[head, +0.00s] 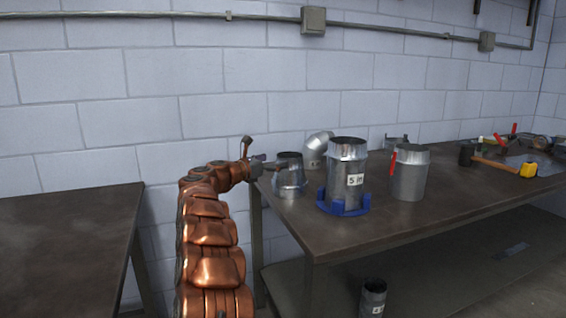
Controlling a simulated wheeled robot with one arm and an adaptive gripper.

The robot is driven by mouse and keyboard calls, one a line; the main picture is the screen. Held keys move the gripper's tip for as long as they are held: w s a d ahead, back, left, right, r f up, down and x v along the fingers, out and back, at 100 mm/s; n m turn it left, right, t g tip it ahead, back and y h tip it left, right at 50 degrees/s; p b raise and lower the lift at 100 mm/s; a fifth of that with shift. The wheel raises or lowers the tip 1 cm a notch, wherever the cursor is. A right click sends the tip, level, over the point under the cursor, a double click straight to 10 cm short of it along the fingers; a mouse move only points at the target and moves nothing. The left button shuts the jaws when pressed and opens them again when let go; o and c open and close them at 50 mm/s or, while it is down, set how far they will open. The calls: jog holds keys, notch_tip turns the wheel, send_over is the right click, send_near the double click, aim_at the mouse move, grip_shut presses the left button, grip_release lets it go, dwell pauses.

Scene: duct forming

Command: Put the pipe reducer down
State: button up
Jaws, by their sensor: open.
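My gripper (264,157) is at the left end of the workbench, with its fingers spread apart. Nothing is seen held between the fingers.
A pipe labelled "5 in" (347,165) stands in a blue ring holder (345,208). An elbow (318,146) is behind, and a grey duct piece (409,175) stands to the right. A mallet (497,163) lies farther right. Another table (65,235) at left is bare.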

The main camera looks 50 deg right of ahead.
jog(key=shift+w+a, duration=0.25)
jog(key=shift+a, duration=1)
jog(key=shift+w+a, duration=0.2)
jog(key=shift+a, duration=1)
